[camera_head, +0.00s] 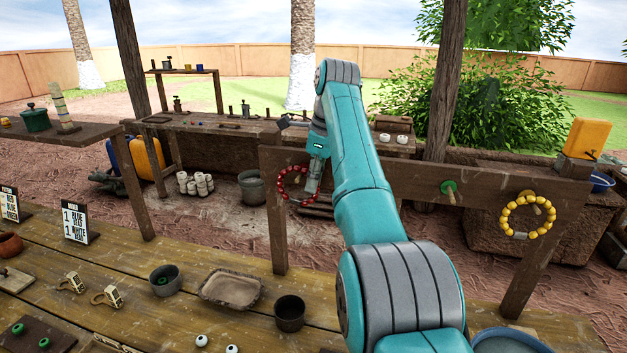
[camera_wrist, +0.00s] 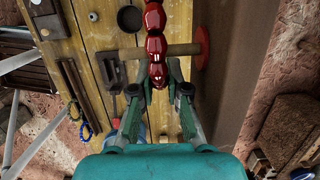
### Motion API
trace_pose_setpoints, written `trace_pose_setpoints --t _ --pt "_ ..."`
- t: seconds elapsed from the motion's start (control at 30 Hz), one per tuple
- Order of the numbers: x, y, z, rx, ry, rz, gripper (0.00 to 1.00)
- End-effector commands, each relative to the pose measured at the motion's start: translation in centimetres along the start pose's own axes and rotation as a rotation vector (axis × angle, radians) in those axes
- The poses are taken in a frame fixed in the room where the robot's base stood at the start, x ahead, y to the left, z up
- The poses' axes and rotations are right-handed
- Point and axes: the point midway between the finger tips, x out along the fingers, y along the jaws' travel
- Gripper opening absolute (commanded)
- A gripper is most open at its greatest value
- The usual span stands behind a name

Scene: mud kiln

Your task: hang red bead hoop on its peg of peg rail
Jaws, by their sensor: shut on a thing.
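My gripper (camera_head: 312,184) is shut on the red bead hoop (camera_head: 283,174), in front of the left part of the wooden peg rail (camera_head: 400,178). In the wrist view, the hoop's red beads (camera_wrist: 155,45) run up from between my fingertips (camera_wrist: 159,88). A wooden peg (camera_wrist: 130,53) with a red disc (camera_wrist: 203,46) at its rail end crosses behind the beads. I cannot tell whether the peg passes through the hoop. In the head view this peg is not clearly seen.
A bare peg with a green disc (camera_head: 448,192) sits mid-rail. A yellow bead hoop (camera_head: 505,225) hangs on the right peg. A yellow container (camera_head: 587,138) stands behind the rail's right end.

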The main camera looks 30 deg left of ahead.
Motion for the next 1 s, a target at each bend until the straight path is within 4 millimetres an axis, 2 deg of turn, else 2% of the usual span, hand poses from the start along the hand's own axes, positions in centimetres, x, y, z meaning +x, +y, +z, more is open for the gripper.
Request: trace_pose_setpoints --t 0.17,0.2,0.3,0.53,0.63,1.0 --pt "0.0 0.0 0.0 0.000 0.000 0.000 0.00" --pt "0.0 0.0 0.0 0.000 0.000 0.000 0.22" --pt "0.0 0.0 0.0 0.000 0.000 0.000 0.44" --pt "-0.1 0.0 0.0 0.000 0.000 -0.001 0.44" --pt "-0.7 -0.1 0.0 0.000 -0.001 -0.003 0.44" --pt "-6.0 0.0 0.1 -0.001 0.000 -0.002 0.44"
